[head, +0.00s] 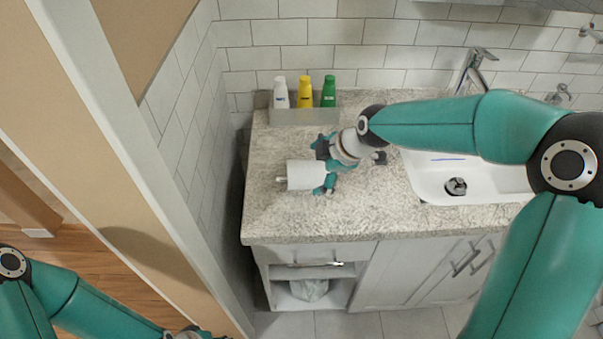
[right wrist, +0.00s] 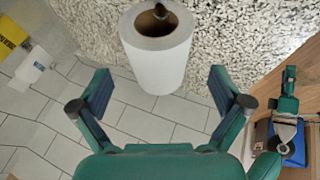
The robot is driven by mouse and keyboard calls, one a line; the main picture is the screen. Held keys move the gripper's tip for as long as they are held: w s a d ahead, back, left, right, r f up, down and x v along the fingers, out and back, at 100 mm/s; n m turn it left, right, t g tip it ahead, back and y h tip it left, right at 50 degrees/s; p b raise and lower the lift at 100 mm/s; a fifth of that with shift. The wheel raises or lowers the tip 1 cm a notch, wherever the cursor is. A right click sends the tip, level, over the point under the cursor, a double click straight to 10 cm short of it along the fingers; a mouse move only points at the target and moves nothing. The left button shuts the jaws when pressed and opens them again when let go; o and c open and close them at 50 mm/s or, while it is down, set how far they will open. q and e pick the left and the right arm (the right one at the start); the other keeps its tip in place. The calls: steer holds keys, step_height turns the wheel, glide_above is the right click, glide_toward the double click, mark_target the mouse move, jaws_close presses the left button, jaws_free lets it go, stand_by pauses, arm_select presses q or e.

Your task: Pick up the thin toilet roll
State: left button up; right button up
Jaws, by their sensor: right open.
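A white toilet roll (head: 304,175) lies on its side above the granite counter (head: 285,218), with a short rod end sticking out at its left. In the right wrist view the roll (right wrist: 160,65) is upright in the picture, its brown core and the dark rod at the top. My right gripper (head: 327,164) is at the roll's right end in the head view. In the right wrist view its two fingers (right wrist: 158,93) are apart, one on each side of the roll's near end, with gaps to it. My left gripper (head: 195,333) is cut off at the bottom edge.
White, yellow and green bottles (head: 304,92) stand in a grey tray (head: 303,117) at the back. A sink (head: 425,181) with a faucet (head: 476,62) is at the right. A wall edge stands left of the counter. The front left of the counter is clear.

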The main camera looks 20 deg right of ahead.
mark_target(312, 170)
steer(key=shift+w+p+x, duration=0.2)
steer(key=shift+p+x, duration=0.5)
steer(key=shift+x, duration=1.95)
steer(key=shift+d+r, duration=0.1)
steer(key=shift+c, duration=0.3)
steer(key=c, duration=1.2)
